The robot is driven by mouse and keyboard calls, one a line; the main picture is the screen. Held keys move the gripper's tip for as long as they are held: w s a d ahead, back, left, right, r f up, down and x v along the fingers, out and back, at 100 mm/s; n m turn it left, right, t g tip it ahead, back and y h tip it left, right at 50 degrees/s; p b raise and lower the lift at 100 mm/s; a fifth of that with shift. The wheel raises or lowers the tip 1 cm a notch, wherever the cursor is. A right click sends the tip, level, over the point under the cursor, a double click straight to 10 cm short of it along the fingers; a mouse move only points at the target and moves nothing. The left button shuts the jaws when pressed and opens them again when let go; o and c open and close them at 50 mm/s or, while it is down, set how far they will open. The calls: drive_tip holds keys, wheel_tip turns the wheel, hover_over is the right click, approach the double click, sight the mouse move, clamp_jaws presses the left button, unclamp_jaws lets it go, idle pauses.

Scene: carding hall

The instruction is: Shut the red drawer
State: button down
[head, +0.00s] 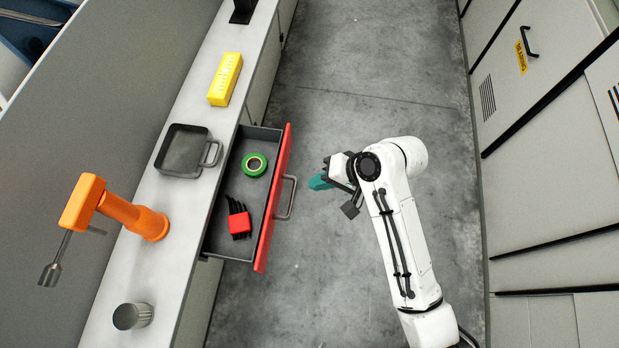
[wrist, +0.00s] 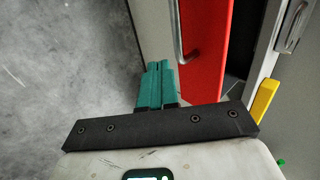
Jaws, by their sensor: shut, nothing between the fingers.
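The red drawer (head: 272,205) stands pulled out from the counter in the head view. Its red front carries a grey bar handle (head: 289,198). Inside lie a green tape roll (head: 254,165) and a red item with black prongs (head: 239,220). My gripper (head: 320,181), with teal fingers, is just right of the handle in the head view, apart from it. In the wrist view the teal fingers (wrist: 158,82) are shut together and empty. The red front (wrist: 205,62) and part of the handle (wrist: 178,36) show just beyond them.
The counter (head: 186,222) holds a yellow block (head: 225,79), a grey square pan (head: 183,151), an orange arm-like device (head: 118,212) and a ridged metal cylinder (head: 132,316). Grey cabinets (head: 555,190) line the right side. The floor (head: 375,75) between is clear.

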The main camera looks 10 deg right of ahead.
drive_tip(key=shift+w+a+f, duration=0.15)
drive_tip(key=shift+w+a, duration=0.1)
drive_tip(key=shift+a, duration=0.35)
drive_tip(key=shift+w+a+f, duration=0.1)
drive_tip(key=shift+w+a, duration=0.1)
drive_tip(key=shift+a, duration=0.4)
drive_tip(key=shift+a, duration=0.1)
drive_tip(key=p, duration=0.2)
hover_over(257, 182)
drive_tip(key=shift+r, duration=0.1)
